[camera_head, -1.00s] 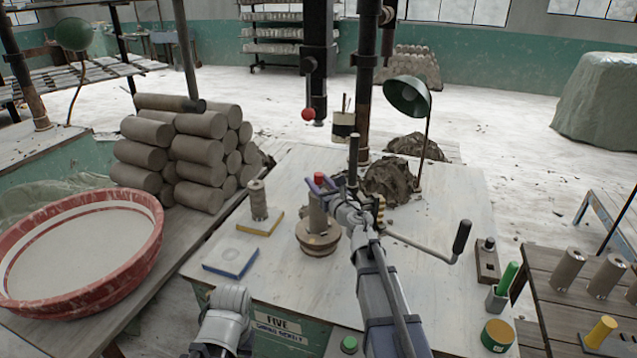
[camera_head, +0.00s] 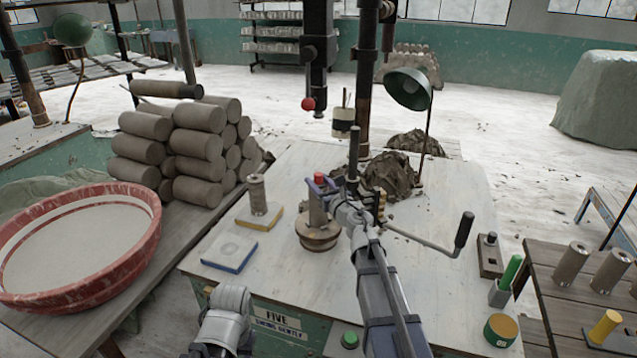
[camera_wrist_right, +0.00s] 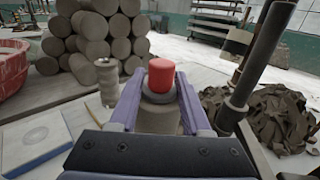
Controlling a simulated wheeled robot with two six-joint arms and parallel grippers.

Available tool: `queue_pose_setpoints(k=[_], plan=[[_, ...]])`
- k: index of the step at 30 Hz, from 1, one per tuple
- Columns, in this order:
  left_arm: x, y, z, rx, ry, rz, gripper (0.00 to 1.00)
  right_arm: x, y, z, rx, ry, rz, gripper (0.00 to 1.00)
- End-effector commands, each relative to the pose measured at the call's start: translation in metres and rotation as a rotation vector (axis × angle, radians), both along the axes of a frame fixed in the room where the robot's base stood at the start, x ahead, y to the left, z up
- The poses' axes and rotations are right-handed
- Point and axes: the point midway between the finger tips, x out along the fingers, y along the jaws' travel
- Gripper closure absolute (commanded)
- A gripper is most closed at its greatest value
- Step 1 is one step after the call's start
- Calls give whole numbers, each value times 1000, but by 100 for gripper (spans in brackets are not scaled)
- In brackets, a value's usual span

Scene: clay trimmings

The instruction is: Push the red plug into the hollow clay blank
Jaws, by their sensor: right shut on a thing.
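The red plug (camera_head: 319,177) is upright at the top of the hollow clay blank (camera_head: 317,214), which stands upright on a round base on the table. In the right wrist view the red plug (camera_wrist_right: 161,75) rises above a dark ring at the top of the grey blank (camera_wrist_right: 158,121). My right gripper (camera_head: 321,186) has its purple fingers on both sides of the plug and is shut on it. How deep the plug sits is hidden. The left arm's grey link shows at the bottom, but its gripper is not in view.
A blue-edged board (camera_head: 229,253) and a clay cylinder (camera_head: 257,194) on a yellow-edged board stand to the left. A crank handle (camera_head: 464,230) reaches out to the right. A dark clay heap (camera_head: 392,175) and a green lamp (camera_head: 408,88) are behind.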

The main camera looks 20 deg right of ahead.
Motion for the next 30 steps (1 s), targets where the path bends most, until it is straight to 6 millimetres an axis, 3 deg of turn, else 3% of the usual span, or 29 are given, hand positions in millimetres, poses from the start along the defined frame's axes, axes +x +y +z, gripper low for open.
queue_pose_setpoints(k=[2,3,12,23,30], plan=[[0,0,-3,0,0,0,50,0,0,-3,0,0,0,100],[0,0,-3,0,0,0,50,0,0,-3,0,0,0,51],[0,0,-2,0,0,0,50,0,0,-2,0,0,0,17],[0,0,-2,0,0,0,50,-4,-1,-2,0,0,0,17],[0,0,-2,0,0,0,50,-32,-5,-2,0,0,-1,17]])
